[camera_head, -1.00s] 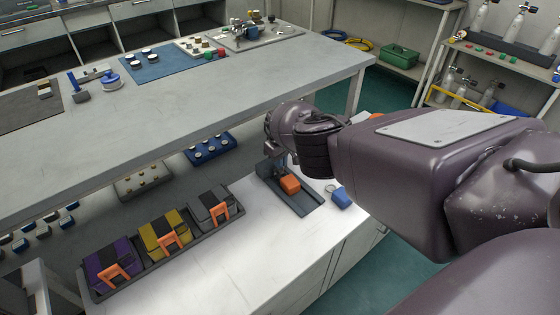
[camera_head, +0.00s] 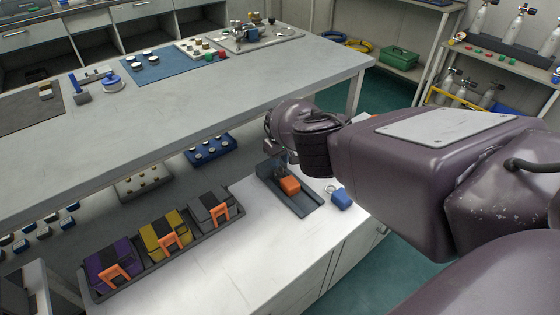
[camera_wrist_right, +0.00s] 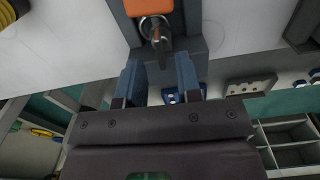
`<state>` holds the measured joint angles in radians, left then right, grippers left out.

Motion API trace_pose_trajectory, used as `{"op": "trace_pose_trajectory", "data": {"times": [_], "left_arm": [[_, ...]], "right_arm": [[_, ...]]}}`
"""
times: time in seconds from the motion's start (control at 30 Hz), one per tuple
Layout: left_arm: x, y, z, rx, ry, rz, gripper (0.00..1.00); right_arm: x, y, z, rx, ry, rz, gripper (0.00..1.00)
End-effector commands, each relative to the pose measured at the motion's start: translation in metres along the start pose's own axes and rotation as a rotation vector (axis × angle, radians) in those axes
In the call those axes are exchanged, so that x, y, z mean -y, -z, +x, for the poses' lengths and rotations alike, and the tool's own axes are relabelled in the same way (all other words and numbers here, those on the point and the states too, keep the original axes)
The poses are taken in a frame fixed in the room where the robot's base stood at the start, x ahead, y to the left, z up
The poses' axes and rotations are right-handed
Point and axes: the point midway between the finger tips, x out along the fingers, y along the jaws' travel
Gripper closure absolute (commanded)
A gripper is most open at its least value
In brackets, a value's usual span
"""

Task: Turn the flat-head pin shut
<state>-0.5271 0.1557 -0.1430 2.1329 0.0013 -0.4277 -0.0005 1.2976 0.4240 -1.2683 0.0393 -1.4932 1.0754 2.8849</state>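A grey fixture (camera_head: 303,207) with an orange block (camera_head: 289,185) lies on the white bench top. In the right wrist view the orange block (camera_wrist_right: 148,6) is at the top edge, and a metal pin (camera_wrist_right: 158,36) sticks out just below it, over the grey fixture. My right gripper (camera_wrist_right: 159,70) is open, with its two blue-grey fingers apart on either side of the pin's line. The pin's tip is near the gap between them, and I see no contact. In the head view my right gripper (camera_head: 280,160) is small and partly hidden by the wrist. My left gripper is not in view.
A blue tag with a ring (camera_head: 341,198) lies right of the fixture. A dark tray (camera_head: 205,238) with purple, yellow and grey pouches stands to the left. The raised grey table (camera_head: 190,100) is close behind my right wrist. The white top in front is clear.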

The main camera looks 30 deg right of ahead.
Motion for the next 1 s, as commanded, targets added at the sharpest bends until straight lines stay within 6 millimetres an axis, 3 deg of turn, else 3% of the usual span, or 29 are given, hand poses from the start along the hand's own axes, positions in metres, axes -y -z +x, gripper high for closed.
{"op": "trace_pose_trajectory", "data": {"times": [0.27,0.43,1.0], "left_arm": [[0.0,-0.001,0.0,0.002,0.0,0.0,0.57],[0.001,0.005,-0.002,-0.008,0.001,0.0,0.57],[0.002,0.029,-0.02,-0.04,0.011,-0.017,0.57]], "right_arm": [[0.001,-0.002,0.004,0.007,0.001,-0.001,0.68],[0.001,-0.002,-0.006,0.004,0.001,-0.002,0.68],[0.0,0.0,-0.099,-0.001,0.001,0.0,0.68]]}}
